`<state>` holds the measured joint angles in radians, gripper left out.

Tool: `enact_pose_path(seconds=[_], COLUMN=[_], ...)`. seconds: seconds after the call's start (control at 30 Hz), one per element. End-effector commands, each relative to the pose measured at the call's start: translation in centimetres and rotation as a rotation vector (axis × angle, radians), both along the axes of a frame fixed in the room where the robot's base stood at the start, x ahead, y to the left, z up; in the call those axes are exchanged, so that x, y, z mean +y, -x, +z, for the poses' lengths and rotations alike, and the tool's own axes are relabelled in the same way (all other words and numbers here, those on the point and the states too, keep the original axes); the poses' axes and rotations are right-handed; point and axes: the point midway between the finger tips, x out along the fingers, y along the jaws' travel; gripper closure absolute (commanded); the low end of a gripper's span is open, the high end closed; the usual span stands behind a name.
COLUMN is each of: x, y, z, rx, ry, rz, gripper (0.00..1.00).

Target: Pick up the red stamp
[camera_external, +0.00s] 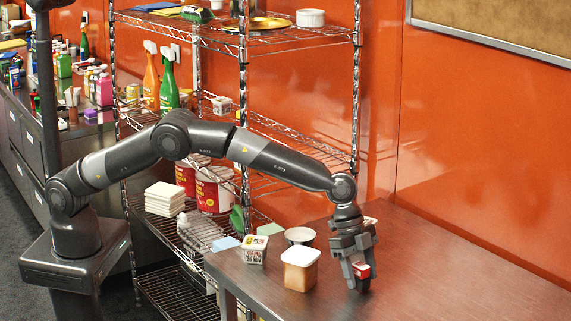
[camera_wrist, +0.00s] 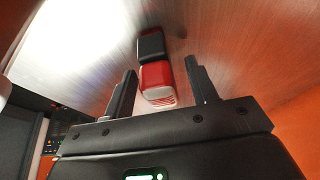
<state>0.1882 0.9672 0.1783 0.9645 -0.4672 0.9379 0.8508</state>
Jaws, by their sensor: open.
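The red stamp, a small block with a red and white end and a dark middle part, lies on the metal table (camera_external: 450,275). In the wrist view the stamp (camera_wrist: 156,78) lies between and beyond the two fingers, its near end between the fingertips. My gripper (camera_external: 359,280) points down at the table in the external view, and the stamp (camera_external: 361,270) shows partly behind its fingers. In the wrist view my gripper (camera_wrist: 160,80) is open, with a gap on each side of the stamp. Contact with the stamp is not visible.
A tan tub with a white lid (camera_external: 300,270) stands just left of my gripper. Another small item (camera_external: 370,222) sits behind my wrist. The table's right side is clear.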

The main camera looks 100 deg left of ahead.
Motion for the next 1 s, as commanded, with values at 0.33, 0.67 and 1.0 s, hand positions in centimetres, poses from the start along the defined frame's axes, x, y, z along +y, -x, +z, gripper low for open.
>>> enact_pose_path(seconds=[0.33,0.67,1.0], x=[-0.33,-0.32,-0.32], y=[-0.39,-0.37,-0.37], z=[-1.23,-1.22,-1.20], rx=[0.000,0.000,0.000], ry=[0.000,0.000,0.000], rz=[0.000,0.001,0.001], gripper=[0.47,0.71,0.96])
